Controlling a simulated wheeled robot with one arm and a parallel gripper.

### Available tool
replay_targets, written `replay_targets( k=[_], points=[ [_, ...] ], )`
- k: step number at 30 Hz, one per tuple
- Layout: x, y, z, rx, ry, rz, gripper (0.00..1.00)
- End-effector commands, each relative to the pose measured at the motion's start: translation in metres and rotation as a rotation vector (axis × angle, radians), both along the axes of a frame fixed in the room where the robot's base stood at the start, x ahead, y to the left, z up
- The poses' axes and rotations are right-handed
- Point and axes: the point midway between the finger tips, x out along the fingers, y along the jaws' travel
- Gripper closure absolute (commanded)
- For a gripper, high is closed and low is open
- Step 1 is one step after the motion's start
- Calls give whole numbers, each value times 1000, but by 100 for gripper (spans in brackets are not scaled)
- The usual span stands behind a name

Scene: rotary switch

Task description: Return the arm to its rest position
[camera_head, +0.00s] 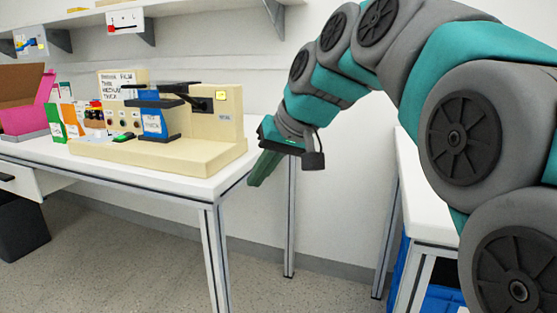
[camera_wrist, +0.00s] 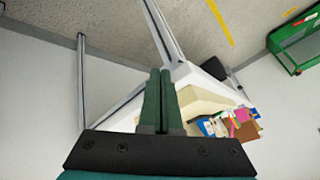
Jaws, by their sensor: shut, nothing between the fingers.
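My gripper (camera_head: 262,168) hangs at the end of my teal and grey arm, just off the right end of the white table (camera_head: 205,186). It points down and to the left, with its green fingers together. In the wrist view my gripper (camera_wrist: 160,75) shows the two fingers side by side, touching, with nothing between them. The beige machine (camera_head: 190,155) with the black lever and blue label stands on the table to the left of my gripper, apart from it. I cannot make out a rotary switch clearly on it.
A second white table (camera_head: 425,205) with a blue crate (camera_head: 440,298) under it stands at the right, behind my arm. A pink box (camera_head: 28,112) and small packages sit at the left. A wall shelf (camera_head: 160,10) runs above. The floor between the tables is clear.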

Motion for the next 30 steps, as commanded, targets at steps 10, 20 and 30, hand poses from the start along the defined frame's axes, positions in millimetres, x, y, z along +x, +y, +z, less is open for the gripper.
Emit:
replay_targets(
  k=[10,20,30],
  points=[
    [-95,-82,-110,-182,252,-144,100],
    [-223,-153,-203,-361,481,-228,100],
    [-301,-185,-247,-455,597,-251,100]
  ],
)
